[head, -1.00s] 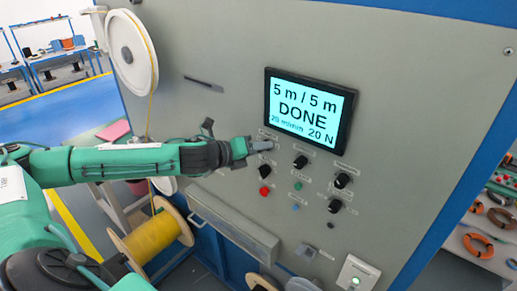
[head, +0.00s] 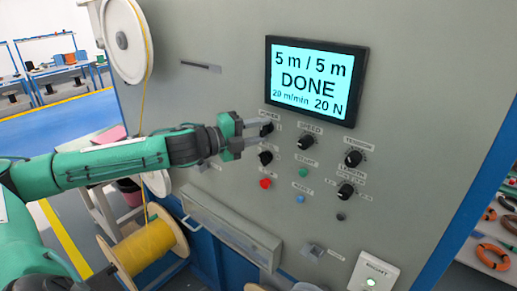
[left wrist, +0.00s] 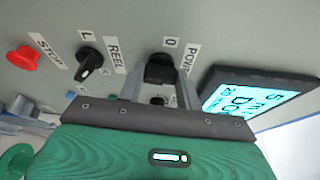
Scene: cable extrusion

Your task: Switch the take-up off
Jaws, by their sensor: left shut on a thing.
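The take-up machine has a grey panel (head: 221,102) with a lit screen (head: 316,82) reading "5 m / 5 m DONE". The black POWER knob (head: 267,130) sits below the screen's left side. My left gripper (head: 262,133) is at this knob. In the left wrist view, its two fingers (left wrist: 157,88) stand on either side of the POWER knob (left wrist: 160,68) and are shut on it. A "0" label (left wrist: 168,43) shows beside the knob; its pointer is not clear. My right gripper is not in view.
Close below the POWER knob are the REEL knob (head: 266,158) and the red STOP button (head: 265,183). The SPEED knob (head: 305,142), TENSION knob (head: 353,158) and LENGTH knob (head: 345,190) are to the right. A yellow cable spool (head: 146,247) stands lower left.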

